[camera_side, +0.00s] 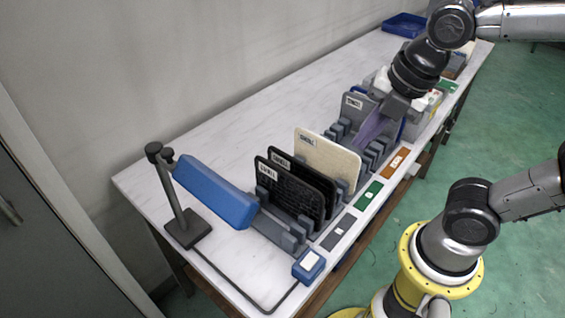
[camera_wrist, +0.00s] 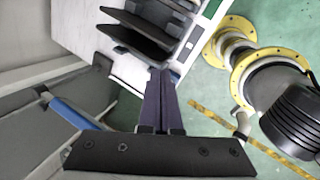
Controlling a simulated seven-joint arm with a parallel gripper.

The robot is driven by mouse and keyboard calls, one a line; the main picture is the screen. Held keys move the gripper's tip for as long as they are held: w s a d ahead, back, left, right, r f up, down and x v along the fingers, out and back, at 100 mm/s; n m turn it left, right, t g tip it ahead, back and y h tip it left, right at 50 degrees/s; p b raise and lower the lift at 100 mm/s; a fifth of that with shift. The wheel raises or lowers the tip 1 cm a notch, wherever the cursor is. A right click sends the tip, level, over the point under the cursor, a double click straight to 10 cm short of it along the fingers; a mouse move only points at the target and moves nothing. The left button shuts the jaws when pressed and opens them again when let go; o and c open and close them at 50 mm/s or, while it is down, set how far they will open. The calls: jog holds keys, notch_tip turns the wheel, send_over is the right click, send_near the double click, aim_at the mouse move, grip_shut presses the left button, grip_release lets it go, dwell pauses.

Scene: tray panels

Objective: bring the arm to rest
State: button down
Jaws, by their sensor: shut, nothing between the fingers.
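My gripper (camera_side: 366,135) is at the back part of the tray rack in the side view, its purple-grey fingers pointing down and left. It is shut and empty. In the wrist view the two fingers (camera_wrist: 159,72) lie side by side, with their tips near the slotted rack. The rack (camera_side: 283,236) runs along the table's right edge. It holds dark panels (camera_side: 290,190), a cream panel (camera_side: 327,158) and a grey panel (camera_side: 355,104) upright. Whether the fingers touch the rack or only pass in front of it cannot be told.
A blue padded bar (camera_side: 215,190) on a black stand (camera_side: 183,215) is at the near left. A small blue box (camera_side: 309,265) sits at the front corner. A blue tray (camera_side: 405,25) is at the far end. The white tabletop (camera_side: 230,130) left of the rack is clear.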

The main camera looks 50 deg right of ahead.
jog(key=s+d+m+t, duration=0.1)
jog(key=s+d+m, duration=0.2)
jog(key=m, duration=0.6)
jog(key=n+g+h, duration=0.2)
jog(key=n+g, duration=0.3)
jog(key=n, duration=1.8)
send_over(313, 256)
jog(key=a, duration=0.2)
notch_tip(313, 256, down, 8)
jog(key=f, duration=0.4)
jog(key=d+f, duration=0.1)
jog(key=f, duration=0.8)
jog(key=shift+d+f, duration=0.25)
jog(key=shift+f, duration=0.05)
